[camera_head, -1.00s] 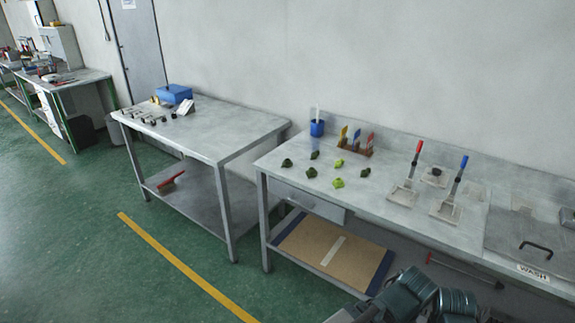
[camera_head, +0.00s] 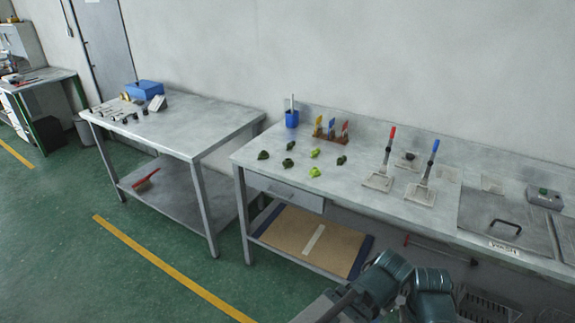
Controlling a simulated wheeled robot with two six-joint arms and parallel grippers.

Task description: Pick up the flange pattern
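Several small green wax pieces lie apart on the right workbench (camera_head: 350,187). Two are bright green: one nearer the front edge (camera_head: 314,172) and one just behind it (camera_head: 315,153). The others are dark green, such as the piece at the far left (camera_head: 263,155), one at the back (camera_head: 290,145), one nearer the front (camera_head: 287,163) and one at the right (camera_head: 341,160). They are too small to tell which is the flange pattern. Teal links of my arms show at the bottom right, well below and apart from the pieces. Neither gripper can be made out.
Behind the pieces stand a blue cup (camera_head: 292,119) and a rack of coloured tools (camera_head: 331,130). Two upright-handled tools, red (camera_head: 378,180) and blue (camera_head: 419,190), stand to the right, then a wash station (camera_head: 506,222). A second table (camera_head: 200,122) stands left, across a gap.

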